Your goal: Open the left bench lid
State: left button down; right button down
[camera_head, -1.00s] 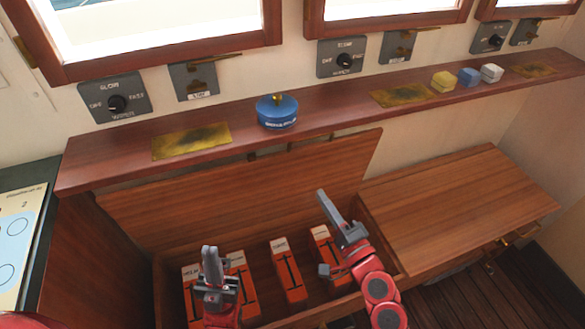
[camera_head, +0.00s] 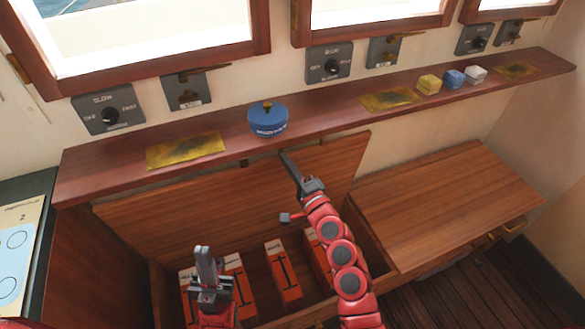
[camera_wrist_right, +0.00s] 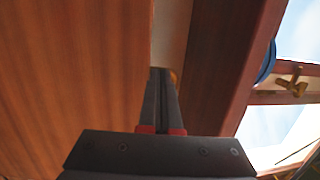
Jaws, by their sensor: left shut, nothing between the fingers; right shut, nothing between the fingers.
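The left bench lid (camera_head: 150,217) stands raised, tilted back beneath the shelf, and the bench box below it is open. Several orange boxes (camera_head: 284,270) stand inside. My right gripper (camera_head: 288,160) is shut and empty, at the upper edge of the lid just below the shelf. In the right wrist view its shut fingers (camera_wrist_right: 160,85) are by the lid's edge (camera_wrist_right: 120,60), with a pale gap beyond; whether they touch the lid I cannot tell. My left gripper (camera_head: 203,255) is shut and empty over the front left part of the open box.
The wooden shelf (camera_head: 330,118) runs along the wall above the lid. A blue round tin (camera_head: 268,120) stands on it, with yellow, blue and white blocks (camera_head: 452,79) further right. The right bench lid (camera_head: 445,205) is closed and clear.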

jog(key=shift+g, duration=0.4)
jog(key=w+p, duration=0.1)
jog(key=w+r+p, duration=0.1)
jog(key=p, duration=0.1)
jog(key=w+a+r+p, duration=0.1)
jog(key=p, duration=0.1)
jog(key=shift+w+a, duration=0.1)
jog(key=shift+w, duration=0.1)
jog(key=shift+g+h, duration=0.6)
jog(key=p+x, duration=0.2)
jog(key=x, duration=0.2)
jog(key=shift+w+f+p, duration=0.3)
jog(key=shift+p, duration=0.1)
jog(key=shift+s, duration=0.1)
